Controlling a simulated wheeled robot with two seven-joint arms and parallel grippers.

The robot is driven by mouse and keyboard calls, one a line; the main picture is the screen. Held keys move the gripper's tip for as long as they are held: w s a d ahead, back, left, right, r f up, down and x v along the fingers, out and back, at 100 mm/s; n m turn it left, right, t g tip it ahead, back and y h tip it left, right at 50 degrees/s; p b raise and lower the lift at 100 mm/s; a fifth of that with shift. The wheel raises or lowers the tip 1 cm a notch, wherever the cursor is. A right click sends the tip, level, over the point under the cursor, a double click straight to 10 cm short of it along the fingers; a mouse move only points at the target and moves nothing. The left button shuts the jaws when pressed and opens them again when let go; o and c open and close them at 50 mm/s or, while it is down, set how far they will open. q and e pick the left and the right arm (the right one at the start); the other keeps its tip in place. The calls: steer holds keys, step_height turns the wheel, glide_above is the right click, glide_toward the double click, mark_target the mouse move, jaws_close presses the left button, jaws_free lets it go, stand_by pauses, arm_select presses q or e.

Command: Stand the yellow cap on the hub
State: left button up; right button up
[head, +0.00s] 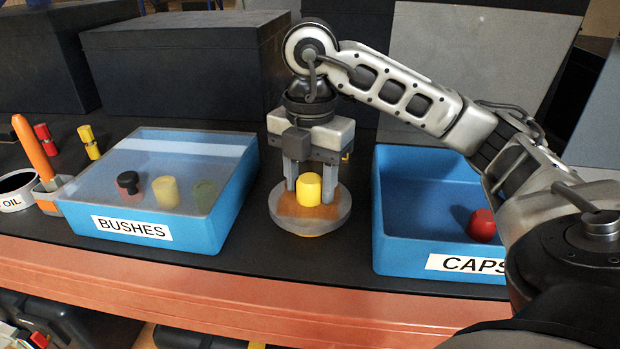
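The yellow cap (309,190) is upright over the middle of the hub, a round grey disc (284,217) with an orange-brown top. My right gripper (310,188) points straight down over the hub. Its two fingers stand on the left and right of the cap, with no gap showing, so it looks shut on the cap. I cannot tell whether the cap's underside fully rests on the hub. My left gripper is not in view.
A blue BUSHES tray (205,236) with several bushes is left of the hub. A blue CAPS tray (395,258) with a red cap (481,225) is right, partly behind my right arm. Dark boxes (185,65) stand behind.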

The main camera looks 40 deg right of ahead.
mark_target(310, 178)
steer(key=shift+o, duration=0.6)
steer(key=shift+r, duration=0.1)
steer(key=shift+r+p, duration=0.3)
steer(key=shift+r, duration=0.05)
arm_select(q)
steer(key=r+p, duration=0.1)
steer(key=p, duration=0.2)
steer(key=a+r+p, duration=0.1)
steer(key=p, duration=0.1)
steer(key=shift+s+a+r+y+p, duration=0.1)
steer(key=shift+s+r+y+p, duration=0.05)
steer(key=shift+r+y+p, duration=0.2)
arm_select(e)
step_height(310, 178, up, 11)
steer(key=shift+r, duration=0.2)
